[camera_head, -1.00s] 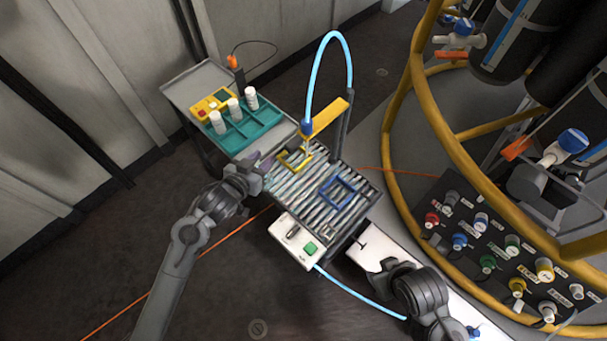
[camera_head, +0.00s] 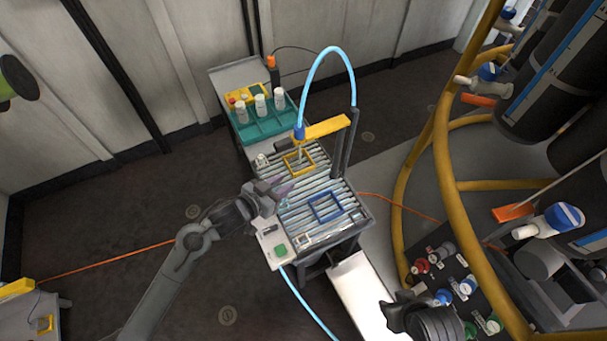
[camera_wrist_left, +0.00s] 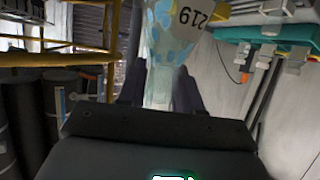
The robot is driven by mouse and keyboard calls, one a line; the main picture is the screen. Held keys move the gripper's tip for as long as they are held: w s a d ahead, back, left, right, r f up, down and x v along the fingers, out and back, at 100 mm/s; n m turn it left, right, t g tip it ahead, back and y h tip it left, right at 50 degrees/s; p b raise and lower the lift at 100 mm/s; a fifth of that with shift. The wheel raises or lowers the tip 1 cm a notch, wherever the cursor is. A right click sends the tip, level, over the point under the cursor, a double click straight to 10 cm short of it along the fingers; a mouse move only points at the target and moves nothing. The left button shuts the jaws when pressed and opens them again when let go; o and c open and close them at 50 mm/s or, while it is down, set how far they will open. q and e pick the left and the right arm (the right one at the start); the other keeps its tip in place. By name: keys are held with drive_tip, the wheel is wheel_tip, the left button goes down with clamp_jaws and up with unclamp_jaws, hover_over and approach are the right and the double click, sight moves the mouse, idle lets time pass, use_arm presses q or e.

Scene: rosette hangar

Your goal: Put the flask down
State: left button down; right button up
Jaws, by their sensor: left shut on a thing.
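A teal rack (camera_head: 262,124) with several white bottles stands behind the rollers. A blue hose (camera_head: 326,57) arches over a yellow arm (camera_head: 326,127) at the cart's back. A yellow tubular rail (camera_head: 452,190) and valve panel (camera_head: 455,275) stand at the right.

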use_arm(q)
drive_tip(key=shift+b+x, duration=2.3)
drive_tip(key=shift+x, duration=2.7)
drive_tip(key=shift+s+d+r, duration=0.1)
drive_tip(key=shift+d+r, duration=0.05)
drive_tip(key=shift+d, duration=0.05)
drive_tip(key=c, duration=0.8)
unclamp_jaws()
